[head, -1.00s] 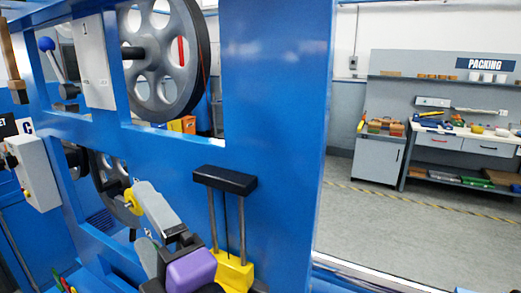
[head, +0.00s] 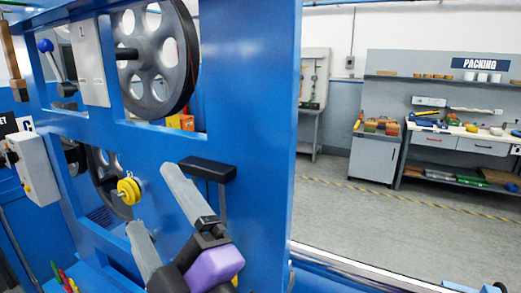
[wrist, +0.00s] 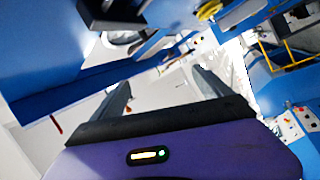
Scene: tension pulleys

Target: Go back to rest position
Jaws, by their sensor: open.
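My gripper (head: 150,197) is in front of the blue frame panel, with its two grey fingers spread and nothing between them. The purple wrist housing (head: 214,266) is behind the fingers. In the wrist view the open fingers (wrist: 161,80) also show with an empty gap. A yellow pulley (head: 129,191) sits on the blue frame, just left of the upper finger in the head view. A black block (head: 207,169) on rods is behind and right of that finger; my gripper hides much of its lower part.
A blue machine frame (head: 250,100) fills the middle, with a large grey wheel (head: 155,55) in its upper opening. A blue-knobbed lever (head: 46,46) and a grey control box (head: 36,170) are at the left. Open floor (head: 340,225) leads to the packing bench (head: 450,143).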

